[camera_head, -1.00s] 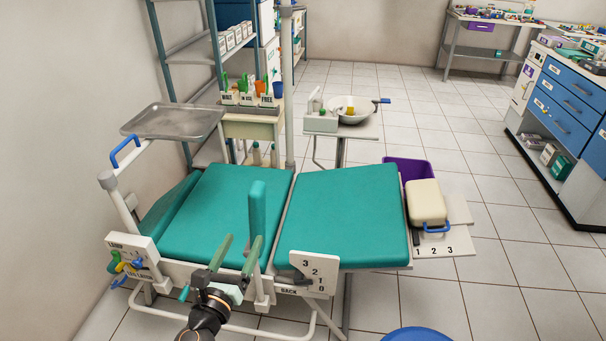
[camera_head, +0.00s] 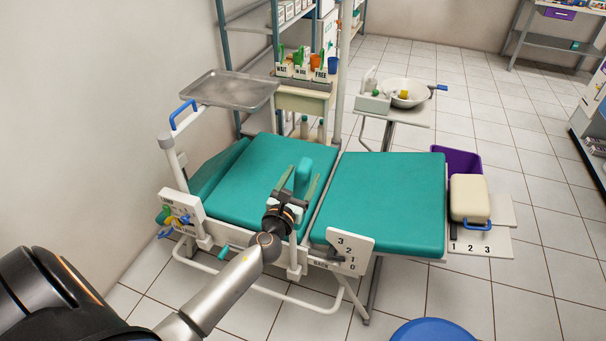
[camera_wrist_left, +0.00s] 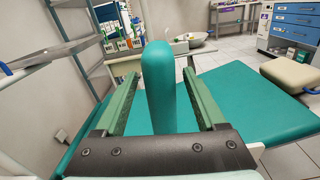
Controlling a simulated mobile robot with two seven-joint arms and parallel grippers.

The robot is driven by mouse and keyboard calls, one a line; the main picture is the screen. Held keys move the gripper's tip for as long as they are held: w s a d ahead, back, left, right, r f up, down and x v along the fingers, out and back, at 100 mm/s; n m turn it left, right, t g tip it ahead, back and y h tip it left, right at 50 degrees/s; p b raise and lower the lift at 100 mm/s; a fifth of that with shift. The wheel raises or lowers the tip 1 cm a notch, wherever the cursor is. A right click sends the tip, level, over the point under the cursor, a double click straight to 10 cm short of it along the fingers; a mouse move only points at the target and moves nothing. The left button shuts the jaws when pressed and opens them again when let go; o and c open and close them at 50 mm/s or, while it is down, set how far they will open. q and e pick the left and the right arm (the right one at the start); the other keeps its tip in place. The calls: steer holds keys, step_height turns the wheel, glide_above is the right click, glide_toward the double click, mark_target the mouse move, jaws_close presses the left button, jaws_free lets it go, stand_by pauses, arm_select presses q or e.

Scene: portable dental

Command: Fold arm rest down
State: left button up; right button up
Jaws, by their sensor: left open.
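The arm rest (camera_head: 303,172) is a narrow teal pad at the near edge of the dental chair, standing up above the seat (camera_head: 245,175). My left gripper (camera_head: 303,182), with its long green fingers, is at the arm rest and open. In the left wrist view the arm rest (camera_wrist_left: 158,88) stands between the two fingers, with a gap on each side. My wrist hides the lower part of the arm rest in the head view. My right gripper is not in view.
The teal back section (camera_head: 385,200) lies flat to the right, with a numbered plate (camera_head: 348,253) at its near edge. A metal tray (camera_head: 232,90) stands behind on the left. A blue round stool (camera_head: 428,333) is at the bottom.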

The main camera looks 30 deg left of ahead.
arm_select(q)
steer(key=shift+w+a, duration=0.15)
steer(key=shift+w, duration=0.45)
jaws_close()
stand_by(1.1)
